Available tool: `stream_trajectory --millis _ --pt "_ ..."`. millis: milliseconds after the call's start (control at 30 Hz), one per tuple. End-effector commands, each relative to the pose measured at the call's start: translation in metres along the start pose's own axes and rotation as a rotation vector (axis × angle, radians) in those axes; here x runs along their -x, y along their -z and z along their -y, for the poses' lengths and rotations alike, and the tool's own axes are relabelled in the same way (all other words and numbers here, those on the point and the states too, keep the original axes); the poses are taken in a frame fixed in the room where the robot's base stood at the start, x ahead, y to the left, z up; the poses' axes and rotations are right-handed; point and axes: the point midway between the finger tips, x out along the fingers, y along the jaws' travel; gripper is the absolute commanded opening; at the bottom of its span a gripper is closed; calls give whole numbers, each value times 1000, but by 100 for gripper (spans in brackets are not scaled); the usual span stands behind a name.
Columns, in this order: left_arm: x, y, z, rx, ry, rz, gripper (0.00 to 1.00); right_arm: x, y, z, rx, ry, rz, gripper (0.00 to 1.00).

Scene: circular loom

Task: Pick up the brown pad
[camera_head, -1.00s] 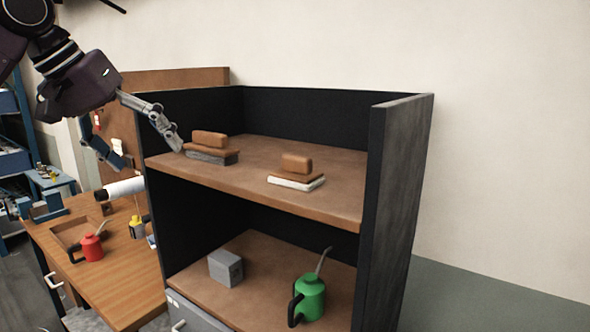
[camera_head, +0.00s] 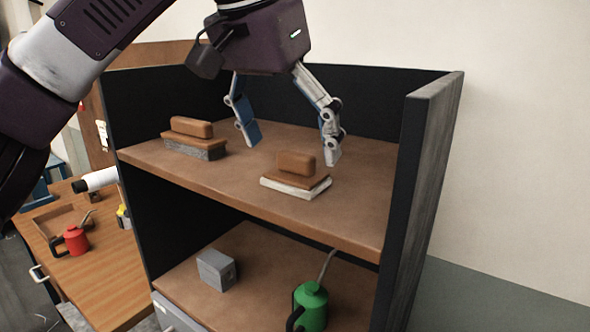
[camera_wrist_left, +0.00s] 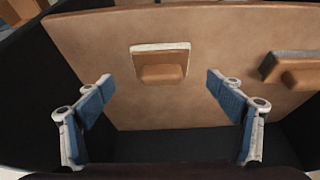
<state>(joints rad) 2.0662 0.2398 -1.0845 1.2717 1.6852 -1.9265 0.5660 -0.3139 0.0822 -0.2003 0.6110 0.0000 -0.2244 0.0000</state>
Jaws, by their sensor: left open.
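Two brush-like pads with brown tops lie on the upper shelf. One, a brown pad (camera_head: 296,163) with a white base, is right of centre. The other, a brown pad (camera_head: 192,127) with a grey base, is to the left. My left gripper (camera_head: 290,148) is open and empty above the shelf, its fingers spread above and behind the white-based pad. In the left wrist view, the white-based pad (camera_wrist_left: 161,66) lies between and beyond the open fingers, apart from both. The grey-based pad (camera_wrist_left: 297,70) is at the right edge there. My right gripper is not in view.
The shelf (camera_head: 230,180) has dark side and back walls; its right wall (camera_head: 428,180) stands close to the white-based pad. Below are a grey block (camera_head: 217,269) and a green oil can (camera_head: 311,303). A red oil can (camera_head: 77,240) stands on the wooden bench at left.

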Motion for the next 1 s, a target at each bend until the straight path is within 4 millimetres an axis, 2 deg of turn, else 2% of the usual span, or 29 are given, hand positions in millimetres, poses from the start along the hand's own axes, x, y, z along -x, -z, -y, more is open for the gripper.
stream_trajectory --millis 100,233,400,533,933,1000 --pt "-17 2 1 1 1 4 86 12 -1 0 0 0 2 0" --pt "-33 2 0 1 0 2 86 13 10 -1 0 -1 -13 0" --pt "-38 1 0 2 0 0 86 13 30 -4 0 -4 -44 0" --pt "-38 1 0 2 0 0 84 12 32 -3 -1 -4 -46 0" --pt "-38 2 0 2 0 0 40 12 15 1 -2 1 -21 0" --pt "-38 2 0 2 0 0 38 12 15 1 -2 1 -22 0"
